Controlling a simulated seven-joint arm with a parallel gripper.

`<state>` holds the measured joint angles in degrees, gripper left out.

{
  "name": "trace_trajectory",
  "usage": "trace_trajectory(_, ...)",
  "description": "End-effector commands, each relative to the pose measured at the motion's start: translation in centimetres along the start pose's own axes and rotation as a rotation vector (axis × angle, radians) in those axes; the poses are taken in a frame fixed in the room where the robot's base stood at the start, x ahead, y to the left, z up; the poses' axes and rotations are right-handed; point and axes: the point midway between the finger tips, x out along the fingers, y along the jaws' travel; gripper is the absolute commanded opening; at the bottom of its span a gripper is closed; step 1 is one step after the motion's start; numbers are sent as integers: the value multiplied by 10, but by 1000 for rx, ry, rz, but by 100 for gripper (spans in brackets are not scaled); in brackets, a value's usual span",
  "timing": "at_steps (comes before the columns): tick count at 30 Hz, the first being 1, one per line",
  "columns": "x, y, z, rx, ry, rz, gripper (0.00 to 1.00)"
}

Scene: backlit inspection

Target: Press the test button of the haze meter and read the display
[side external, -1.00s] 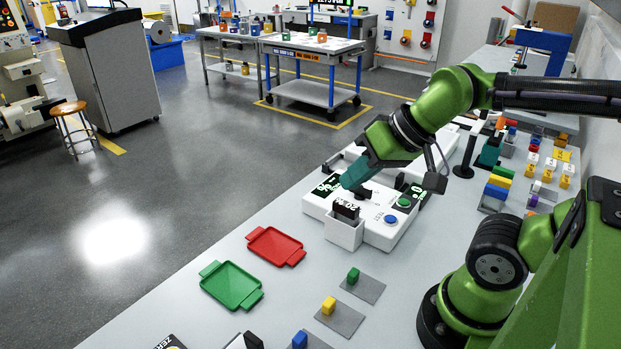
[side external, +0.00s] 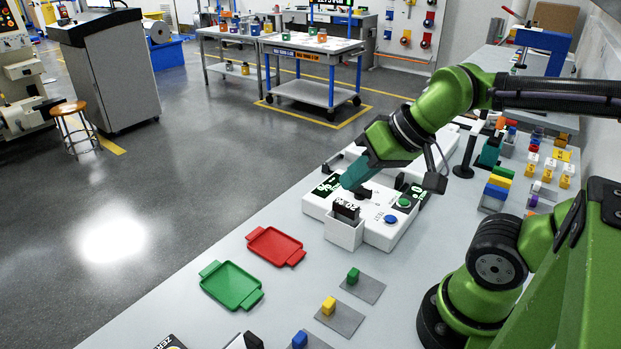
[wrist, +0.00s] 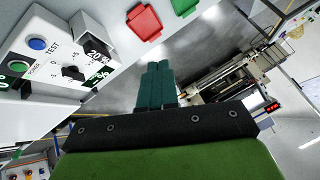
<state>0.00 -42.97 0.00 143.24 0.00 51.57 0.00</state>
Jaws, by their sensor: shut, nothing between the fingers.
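The haze meter (side external: 372,232) is a white box on the bench; it also shows at the left of the wrist view (wrist: 50,20). Its blue button (side external: 390,219) lies beside the word TEST in the wrist view (wrist: 37,44). A green button (side external: 404,202) sits behind it. The fingertips also show in the wrist view (wrist: 159,66).
A white holder (side external: 343,234) with a dark card marked 20 % (wrist: 97,52) stands at the meter's front. A black knob (wrist: 73,72) is near it. Red (side external: 275,246) and green (side external: 231,286) trays lie to the front left. Colored blocks (side external: 497,185) stand at right.

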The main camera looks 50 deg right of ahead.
Motion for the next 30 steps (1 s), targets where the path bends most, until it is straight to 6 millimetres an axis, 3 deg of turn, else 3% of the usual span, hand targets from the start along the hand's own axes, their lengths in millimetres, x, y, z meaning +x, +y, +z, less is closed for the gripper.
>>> trace_trajectory(25, 0, 0, 0, 1, 1, 1, 0)
trace_trajectory(30, 6, 19, -6, 71, -9, 47, 0)
